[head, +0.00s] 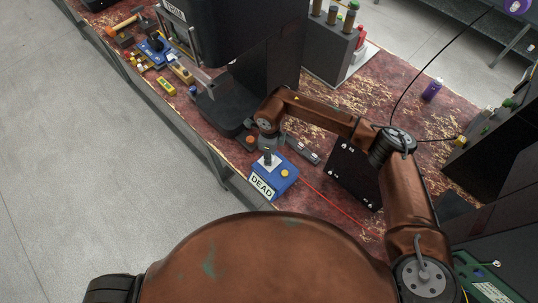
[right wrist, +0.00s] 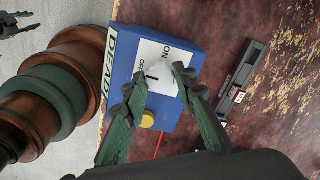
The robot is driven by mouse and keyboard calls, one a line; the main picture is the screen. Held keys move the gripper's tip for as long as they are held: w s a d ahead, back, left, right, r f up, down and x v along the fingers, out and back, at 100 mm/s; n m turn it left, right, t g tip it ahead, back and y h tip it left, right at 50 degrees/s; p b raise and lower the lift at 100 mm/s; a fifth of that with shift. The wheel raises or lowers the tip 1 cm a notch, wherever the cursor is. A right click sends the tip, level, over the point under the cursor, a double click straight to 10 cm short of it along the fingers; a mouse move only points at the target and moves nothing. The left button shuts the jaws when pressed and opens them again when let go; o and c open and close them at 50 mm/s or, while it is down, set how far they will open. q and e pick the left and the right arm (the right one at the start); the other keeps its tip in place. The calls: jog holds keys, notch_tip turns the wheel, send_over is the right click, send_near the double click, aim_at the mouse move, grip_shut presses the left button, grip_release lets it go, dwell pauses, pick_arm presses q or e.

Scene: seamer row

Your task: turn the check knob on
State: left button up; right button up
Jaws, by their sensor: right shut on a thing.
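The check knob (right wrist: 163,77) is a pale grey piece on a white plate marked ON and OFF, atop a blue box (right wrist: 180,45). The box also shows in the head view (head: 279,187), with a DEAD label and a yellow button (right wrist: 147,119). My right gripper (right wrist: 162,80) is shut on the knob, one green finger on each side. In the head view my right gripper (head: 268,158) reaches down over the plate and hides the knob. I cannot tell which mark the knob points to. A dark claw-like part, perhaps my left gripper (right wrist: 16,26), shows at the right wrist view's upper left.
The box sits near the worn red bench's (head: 330,205) front edge. A grey bar-shaped device (head: 302,149) lies beside it, and a black panel (head: 354,174) is to the right. A red wire (head: 335,203) runs right from the box. A dark machine (head: 245,60) stands behind.

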jog(key=m+p, duration=0.1)
jog(key=m, duration=0.3)
jog(key=shift+r+m, duration=0.1)
jog(key=shift+m, duration=0.2)
jog(key=m+p, duration=0.1)
jog(key=m, duration=0.3)
jog(key=m+p, duration=0.2)
jog(key=m, duration=0.2)
jog(key=shift+m, duration=0.4)
jog(key=shift+m+p, duration=0.8)
jog(key=shift+m, duration=1.1)
jog(key=o, duration=1.1)
notch_tip(320, 180, up, 12)
jog(key=shift+f, duration=0.1)
